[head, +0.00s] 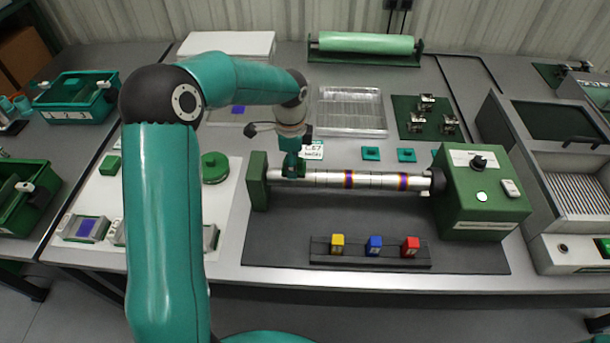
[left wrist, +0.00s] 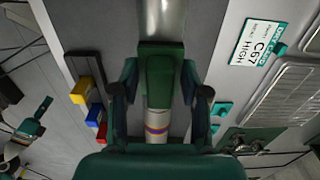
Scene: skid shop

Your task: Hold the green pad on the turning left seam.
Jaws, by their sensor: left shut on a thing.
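A shiny metal pipe (head: 325,178) lies level between a green end stand and a green drive box. It has two purple and yellow banded seams, a left one (head: 348,179) and a right one (head: 402,181). My left gripper (head: 292,168) is over the pipe's left end, left of both bands. It is shut on the green pad (left wrist: 160,72), which lies against or just over the pipe; I cannot tell contact. One banded seam (left wrist: 157,129) shows beyond the pad in the left wrist view. A teal and dark part at that view's left edge looks like my right arm; its jaws are unclear.
The drive box (head: 483,190) stands at the pipe's right end, the green stand (head: 258,182) at its left. A rack (head: 370,262) with yellow, blue and red blocks lies in front. Teal pads (head: 371,153) and a sign (head: 312,151) lie behind the pipe.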

